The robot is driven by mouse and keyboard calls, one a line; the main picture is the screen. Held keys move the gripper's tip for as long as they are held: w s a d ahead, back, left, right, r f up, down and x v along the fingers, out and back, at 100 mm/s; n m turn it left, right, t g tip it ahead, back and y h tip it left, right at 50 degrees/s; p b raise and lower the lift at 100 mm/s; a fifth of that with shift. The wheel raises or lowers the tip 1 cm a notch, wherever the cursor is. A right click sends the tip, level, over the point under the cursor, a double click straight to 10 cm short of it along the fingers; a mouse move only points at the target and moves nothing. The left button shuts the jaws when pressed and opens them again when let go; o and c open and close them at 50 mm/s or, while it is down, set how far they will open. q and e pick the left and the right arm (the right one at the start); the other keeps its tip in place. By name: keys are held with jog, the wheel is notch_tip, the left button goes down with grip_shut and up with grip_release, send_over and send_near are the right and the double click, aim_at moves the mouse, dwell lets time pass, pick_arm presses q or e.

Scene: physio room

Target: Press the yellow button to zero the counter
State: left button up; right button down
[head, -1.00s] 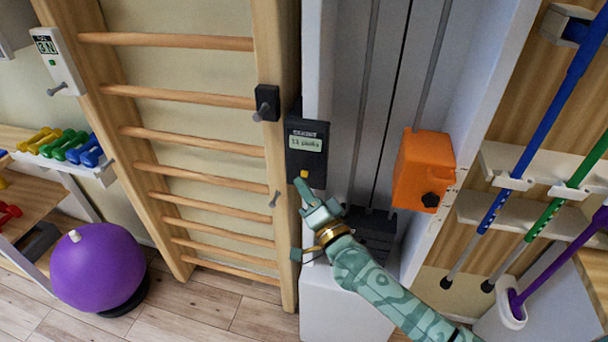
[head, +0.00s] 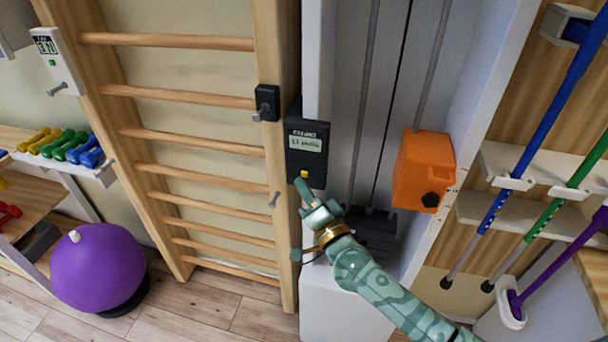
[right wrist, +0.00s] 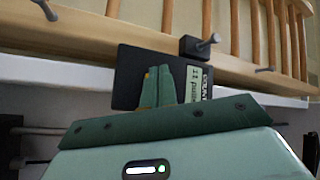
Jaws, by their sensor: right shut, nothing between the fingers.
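The small yellow button (head: 304,174) is on the box below the display. My right gripper (head: 301,184) is shut and empty, its fingertips just below the button and very close to it; I cannot tell whether they touch. In the right wrist view, the closed fingers (right wrist: 157,86) lie in front of the counter box (right wrist: 126,80) and hide the button almost wholly. My left gripper is not in view.
A black peg block (head: 267,102) juts from the post left of the counter. An orange weight block (head: 422,170) stands to the right in the pulley frame. A purple ball (head: 98,268) and dumbbells (head: 72,145) are at the left, poles at the right.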

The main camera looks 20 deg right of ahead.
dwell(0.7)
jog(key=shift+w+d, duration=0.25)
jog(key=shift+w, duration=0.1)
jog(key=shift+w+d, duration=0.25)
jog(key=shift+w, duration=0.15)
dwell(0.6)
jog(key=shift+s, duration=0.1)
jog(key=shift+s+a+p, duration=0.4)
jog(key=shift+s+a, duration=0.1)
jog(key=shift+s, duration=0.2)
